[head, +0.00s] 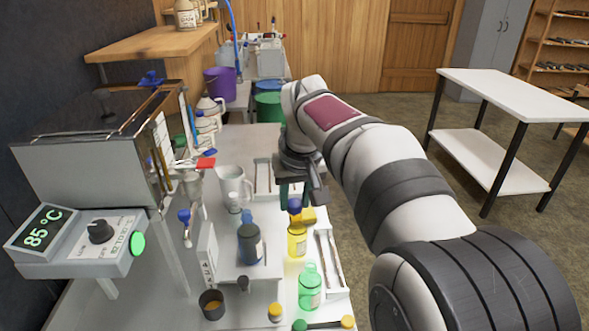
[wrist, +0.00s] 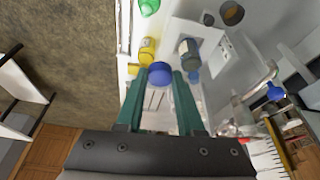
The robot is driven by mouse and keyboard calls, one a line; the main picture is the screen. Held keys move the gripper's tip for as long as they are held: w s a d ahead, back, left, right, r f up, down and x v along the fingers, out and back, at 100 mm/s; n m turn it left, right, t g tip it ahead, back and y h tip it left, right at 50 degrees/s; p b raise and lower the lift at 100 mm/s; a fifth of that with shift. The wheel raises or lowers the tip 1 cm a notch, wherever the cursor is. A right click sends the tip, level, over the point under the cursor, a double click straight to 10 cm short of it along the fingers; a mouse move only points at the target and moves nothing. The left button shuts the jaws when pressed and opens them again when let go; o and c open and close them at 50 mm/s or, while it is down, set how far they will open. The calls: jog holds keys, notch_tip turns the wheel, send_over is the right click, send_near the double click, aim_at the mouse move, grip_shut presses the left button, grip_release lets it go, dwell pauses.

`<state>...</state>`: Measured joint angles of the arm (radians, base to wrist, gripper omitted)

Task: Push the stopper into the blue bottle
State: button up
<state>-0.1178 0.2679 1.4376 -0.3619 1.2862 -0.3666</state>
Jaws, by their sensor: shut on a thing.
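My gripper (head: 296,194) is shut on a blue stopper (head: 295,206), which shows between the two green fingertips in the wrist view (wrist: 160,72). It holds the stopper up near the yellow bottle (head: 297,240); the gap to that bottle is hard to judge. The dark blue bottle (head: 249,245), with a pale label, stands upright on a white device (head: 228,270), left of my gripper in the head view. In the wrist view the blue bottle (wrist: 188,52) is right of the stopper, apart from it. Whether its mouth is open cannot be made out.
A green bottle (head: 310,290) stands near the front right. A brown cup (head: 211,304) is at the front left. The metal evaporator (head: 90,150) is at left. Open floor lies right of the bench.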

jog(key=w+a+f+n, duration=0.2)
jog(key=w+a, duration=0.8)
send_over(246, 215)
jog(key=s, duration=0.1)
jog(key=shift+y, duration=0.4)
jog(key=shift+s+d+f, duration=0.1)
jog(key=shift+f, duration=1.15)
jog(key=shift+s+d+f, duration=0.1)
jog(key=shift+f, duration=1.15)
jog(key=shift+f, duration=1)
jog(key=o, duration=1)
jog(key=shift+o, duration=0.2)
jog(key=o, duration=0.4)
jog(key=shift+r, duration=2.05)
